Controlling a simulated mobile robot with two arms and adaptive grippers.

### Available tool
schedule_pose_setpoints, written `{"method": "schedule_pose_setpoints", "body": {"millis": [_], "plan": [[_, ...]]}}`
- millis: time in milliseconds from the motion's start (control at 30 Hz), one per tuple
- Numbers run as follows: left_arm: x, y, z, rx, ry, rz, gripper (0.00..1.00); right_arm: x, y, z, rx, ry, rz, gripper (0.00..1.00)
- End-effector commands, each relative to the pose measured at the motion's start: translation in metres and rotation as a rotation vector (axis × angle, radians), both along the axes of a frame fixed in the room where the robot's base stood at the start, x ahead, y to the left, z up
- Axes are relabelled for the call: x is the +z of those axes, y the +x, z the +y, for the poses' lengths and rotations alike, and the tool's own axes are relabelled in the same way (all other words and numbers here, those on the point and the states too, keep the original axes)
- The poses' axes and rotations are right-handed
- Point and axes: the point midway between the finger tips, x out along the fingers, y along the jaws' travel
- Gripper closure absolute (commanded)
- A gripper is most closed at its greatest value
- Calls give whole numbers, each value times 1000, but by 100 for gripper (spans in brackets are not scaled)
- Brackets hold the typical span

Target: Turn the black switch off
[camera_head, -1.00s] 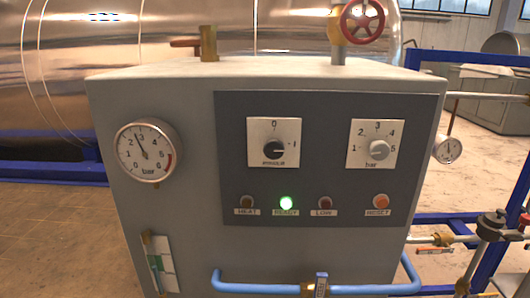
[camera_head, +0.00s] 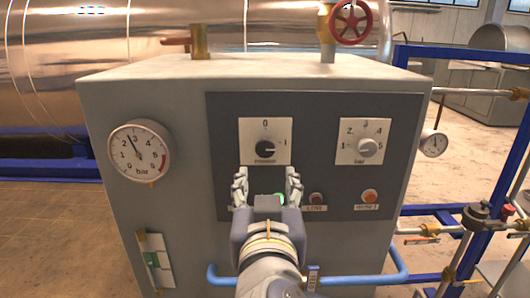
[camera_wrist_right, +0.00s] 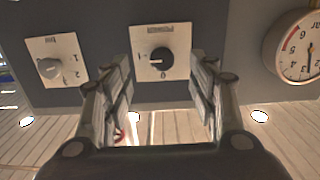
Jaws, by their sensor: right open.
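The black switch (camera_head: 265,149) is a round knob on a white plate marked 0 at the top and 1 at the right. Its pointer seems to face the 1. It also shows upside down in the right wrist view (camera_wrist_right: 160,58). My right gripper (camera_head: 267,180) is open and empty, in front of the panel just below the switch plate. Its two fingers stand apart, one to each side, and do not appear to touch the knob. In the right wrist view the knob shows between the fingertips. My left gripper is out of view.
A grey selector knob (camera_head: 367,147) sits to the right of the switch. A pressure gauge (camera_head: 140,152) is at the left. A blue handrail (camera_head: 360,279) crosses below the panel.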

Motion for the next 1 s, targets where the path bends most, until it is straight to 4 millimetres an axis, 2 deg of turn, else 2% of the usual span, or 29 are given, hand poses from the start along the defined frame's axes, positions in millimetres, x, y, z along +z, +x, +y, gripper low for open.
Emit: {"method": "schedule_pose_setpoints", "body": {"millis": [100,233,700,833,1000], "plan": [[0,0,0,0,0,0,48,11,-1,3,-4,1,-33,46],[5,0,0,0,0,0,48,14,8,3,-7,0,-38,46],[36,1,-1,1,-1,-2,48,14,89,2,-6,0,-36,46],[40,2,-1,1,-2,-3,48,13,101,3,-5,2,-36,46],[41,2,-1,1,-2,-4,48,11,106,3,-3,2,-36,46]]}}
